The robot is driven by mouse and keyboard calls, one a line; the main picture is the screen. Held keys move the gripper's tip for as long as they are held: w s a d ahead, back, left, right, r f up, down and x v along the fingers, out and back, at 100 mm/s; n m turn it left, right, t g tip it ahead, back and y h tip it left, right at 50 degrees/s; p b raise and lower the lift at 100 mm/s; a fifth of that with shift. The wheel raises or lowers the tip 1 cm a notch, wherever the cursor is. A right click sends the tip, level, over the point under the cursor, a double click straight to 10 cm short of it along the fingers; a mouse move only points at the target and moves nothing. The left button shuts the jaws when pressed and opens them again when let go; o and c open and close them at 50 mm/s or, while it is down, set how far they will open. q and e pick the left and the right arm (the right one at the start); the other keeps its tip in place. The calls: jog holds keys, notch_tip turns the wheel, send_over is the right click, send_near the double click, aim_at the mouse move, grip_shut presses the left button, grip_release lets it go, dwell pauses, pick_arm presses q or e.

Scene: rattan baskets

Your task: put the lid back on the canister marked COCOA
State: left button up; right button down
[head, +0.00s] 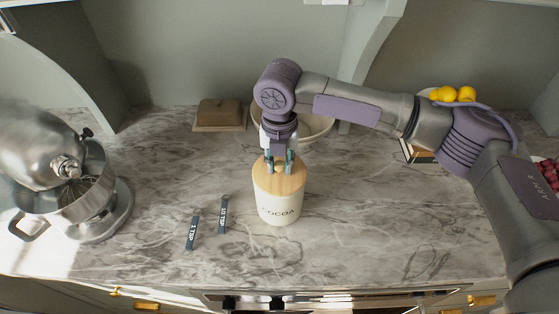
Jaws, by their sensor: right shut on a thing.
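The cream canister (280,210) marked COCOA stands upright on the marble counter, in the middle of the head view. Its round wooden lid (290,183) is at the canister's mouth; whether it is fully seated I cannot tell. My right gripper (279,168) comes down from above and is shut on the lid's knob, which its fingers partly hide. My left gripper is not in view.
Two dark measuring spoons (192,232) lie left of the canister. A steel stand mixer (75,180) stands at the left. Behind are a brown butter dish (219,114) and a pale bowl (318,130), partly hidden by my arm. The counter (400,225) right of the canister is clear.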

jog(key=shift+c, duration=1.9)
grip_release()
jog(key=shift+r, duration=0.1)
notch_tip(320, 180, up, 5)
jog(key=p, duration=0.5)
jog(key=shift+r, duration=0.9)
grip_shut()
